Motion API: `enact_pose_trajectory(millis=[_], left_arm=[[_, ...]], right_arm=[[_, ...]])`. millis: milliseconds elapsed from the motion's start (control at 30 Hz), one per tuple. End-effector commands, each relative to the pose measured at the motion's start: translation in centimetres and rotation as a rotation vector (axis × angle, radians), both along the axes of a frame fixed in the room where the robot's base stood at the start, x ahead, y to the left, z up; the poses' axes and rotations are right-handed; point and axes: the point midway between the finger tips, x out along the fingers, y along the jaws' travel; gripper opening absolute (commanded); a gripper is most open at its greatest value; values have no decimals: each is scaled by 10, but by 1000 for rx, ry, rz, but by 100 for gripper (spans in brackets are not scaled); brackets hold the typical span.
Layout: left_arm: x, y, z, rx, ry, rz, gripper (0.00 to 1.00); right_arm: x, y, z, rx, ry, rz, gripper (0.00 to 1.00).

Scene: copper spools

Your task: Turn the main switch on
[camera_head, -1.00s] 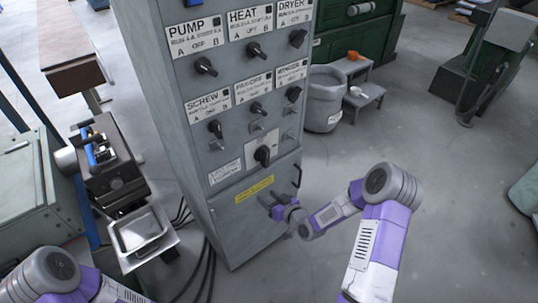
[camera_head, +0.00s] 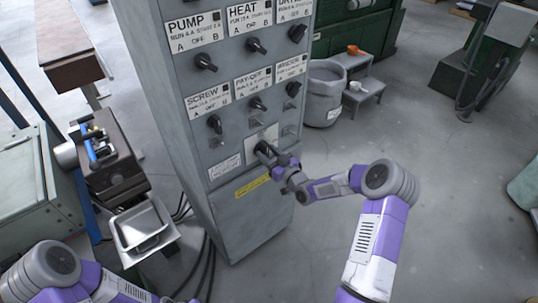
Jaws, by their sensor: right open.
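A tall grey control cabinet (camera_head: 173,118) stands in the middle, with rows of black rotary switches and labels for PUMP, HEAT, SCREW and PAY-OFF on its front. The main switch, the larger black knob low on the panel, is mostly hidden behind my right gripper (camera_head: 264,151). Its pale plate (camera_head: 261,135) shows just above the gripper. My right gripper is open, with its fingers at the knob; I cannot tell whether they touch it. My left arm shows at the lower left, but its gripper is out of view.
A yellow label (camera_head: 252,186) is below the gripper. A machine with a metal tray (camera_head: 143,228) stands left of the cabinet, with black cables on the floor between. A grey bin (camera_head: 324,95) and a small step stand (camera_head: 361,92) are behind right.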

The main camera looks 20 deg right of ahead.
Motion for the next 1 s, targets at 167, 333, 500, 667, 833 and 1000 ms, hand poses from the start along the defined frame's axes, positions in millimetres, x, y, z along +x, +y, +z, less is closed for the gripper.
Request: enact_pose_trajectory(millis=[167, 333, 500, 667, 833, 1000], left_arm=[[0, 0, 0, 0, 0, 0, 23], [0, 0, 0, 0, 0, 0, 23], [0, 0, 0, 0, 0, 0, 23], [0, 0, 0, 0, 0, 0, 23], [0, 0, -3, 0, 0, 0, 23], [0, 0, -9, 0, 0, 0, 23]], right_arm=[[0, 0, 0, 1, 1, 0, 44], [0, 0, 0, 1, 1, 0, 18], [0, 0, 0, 1, 1, 0, 0], [-1, 0, -1, 8, 3, 0, 0], [-1, -1, -1, 49, 15, 0, 0], [-1, -2, -3, 142, 39, -1, 0]])
